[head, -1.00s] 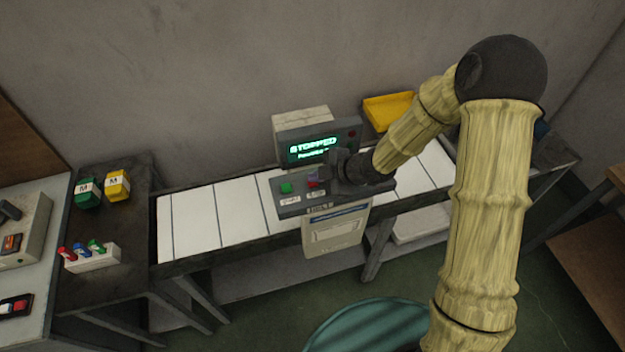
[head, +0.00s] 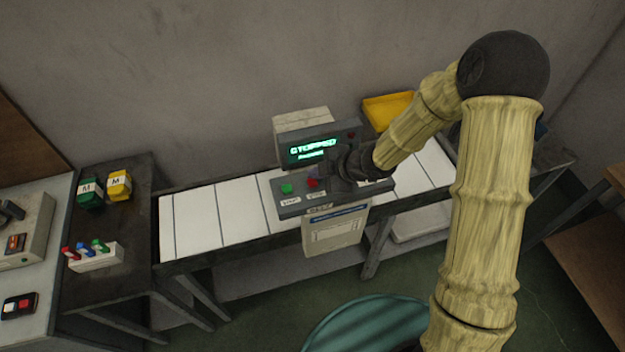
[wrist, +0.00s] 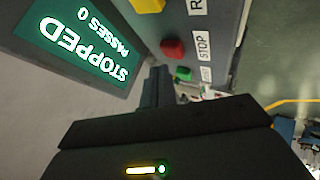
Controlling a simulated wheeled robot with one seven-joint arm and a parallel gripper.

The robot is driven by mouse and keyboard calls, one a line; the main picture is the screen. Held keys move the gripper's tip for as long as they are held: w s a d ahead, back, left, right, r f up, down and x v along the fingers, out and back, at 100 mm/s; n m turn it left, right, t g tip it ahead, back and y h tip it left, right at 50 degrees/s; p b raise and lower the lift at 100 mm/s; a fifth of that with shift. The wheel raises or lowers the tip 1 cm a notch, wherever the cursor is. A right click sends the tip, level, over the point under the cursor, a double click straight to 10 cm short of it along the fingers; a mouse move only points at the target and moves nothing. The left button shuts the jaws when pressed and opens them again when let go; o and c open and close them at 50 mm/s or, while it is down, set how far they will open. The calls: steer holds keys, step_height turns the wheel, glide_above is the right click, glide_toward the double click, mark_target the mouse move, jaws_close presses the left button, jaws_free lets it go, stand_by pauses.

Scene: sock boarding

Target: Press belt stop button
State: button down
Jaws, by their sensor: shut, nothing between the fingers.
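The red button (head: 313,183) sits on the grey control panel (head: 290,207) over the belt, right of the green button (head: 287,188). In the wrist view the red button (wrist: 173,48) is beside the label reading STOP (wrist: 203,45). The screen (head: 312,149) reads STOPPED; in the wrist view the screen (wrist: 75,45) also reads PASSES 0. My gripper (head: 338,172) is shut and empty, just right of the red button and close over the panel. In the wrist view my gripper's fingers (wrist: 158,75) appear apart from the red button. My gripper hides the panel's right part.
The white slatted belt (head: 230,215) runs under the panel. A yellow tray (head: 388,108) stands behind it. At left, a dark table (head: 115,265) bears green and yellow blocks marked M and a white rack (head: 97,258). A teal round object (head: 370,325) is in front.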

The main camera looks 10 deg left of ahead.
mark_target(320, 185)
steer(key=shift+r+p, duration=2.15)
steer(key=shift+r, duration=0.4)
steer(key=d+r+m+t+h+b, duration=0.2)
steer(key=d+m+h+b, duration=0.3)
steer(key=d+m, duration=0.9)
steer(key=s+d+r+m+g+h+b, duration=0.1)
steer(key=s+d+r+m+g+h, duration=0.1)
steer(key=s+d+m, duration=0.7)
steer(key=s+d+h, duration=0.1)
steer(key=s+d, duration=0.2)
steer(key=d, duration=0.2)
steer(key=shift+s+m+h+b, duration=0.25)
steer(key=shift+m+h+b, duration=0.05)
steer(key=shift+h+b, duration=0.1)
